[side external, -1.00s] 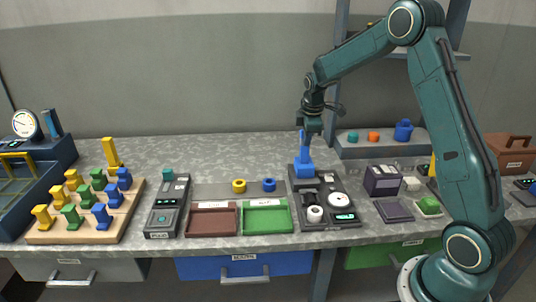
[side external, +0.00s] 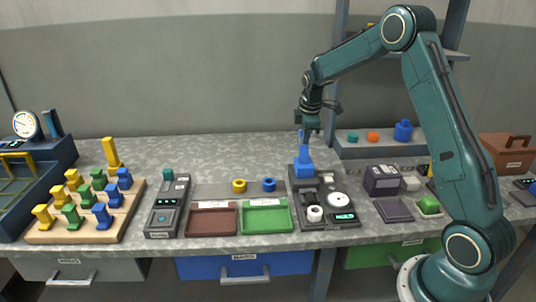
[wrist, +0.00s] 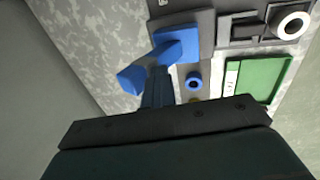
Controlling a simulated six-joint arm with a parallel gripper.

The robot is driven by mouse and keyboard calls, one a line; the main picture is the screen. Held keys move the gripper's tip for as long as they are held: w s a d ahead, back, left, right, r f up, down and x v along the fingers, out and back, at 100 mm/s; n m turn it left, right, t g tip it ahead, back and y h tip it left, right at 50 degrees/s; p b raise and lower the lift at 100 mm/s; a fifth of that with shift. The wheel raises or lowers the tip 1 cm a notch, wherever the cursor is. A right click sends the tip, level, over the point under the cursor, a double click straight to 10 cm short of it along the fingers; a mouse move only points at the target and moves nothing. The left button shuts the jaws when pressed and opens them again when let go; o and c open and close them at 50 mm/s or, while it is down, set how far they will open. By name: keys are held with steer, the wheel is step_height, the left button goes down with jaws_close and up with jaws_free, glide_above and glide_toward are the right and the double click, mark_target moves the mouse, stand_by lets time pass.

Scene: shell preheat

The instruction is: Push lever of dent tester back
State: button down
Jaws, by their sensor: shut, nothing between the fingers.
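A dark tester (side external: 311,226) with a white round disc, a white ring and a lit green display stands at the front of the bench, right of the green tray. An upright blue part (side external: 304,168), which looks like its lever, rises at its back end. It also shows in the wrist view (wrist: 181,44), with a blue piece sticking out toward lower left. My gripper (side external: 306,138) points down at the top of the blue part, shut and empty. In the wrist view its fingers (wrist: 157,82) are beside the blue part; whether they touch cannot be told.
A green tray (side external: 265,230) and a brown tray (side external: 212,232) lie left of the tester, with a blue ring (side external: 269,185) behind. A dark box (side external: 382,180) stands to the right. A grey shelf block (side external: 360,150) is behind.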

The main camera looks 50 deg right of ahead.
steer(key=shift+w+d, duration=0.1)
steer(key=shift+d, duration=0.25)
steer(key=shift+s+a+r, duration=0.3)
steer(key=shift+s+a, duration=0.1)
steer(key=s+a+v, duration=0.1)
steer(key=v, duration=1)
steer(key=shift+a, duration=0.3)
steer(key=shift+s+r, duration=0.1)
steer(key=shift+r, duration=0.05)
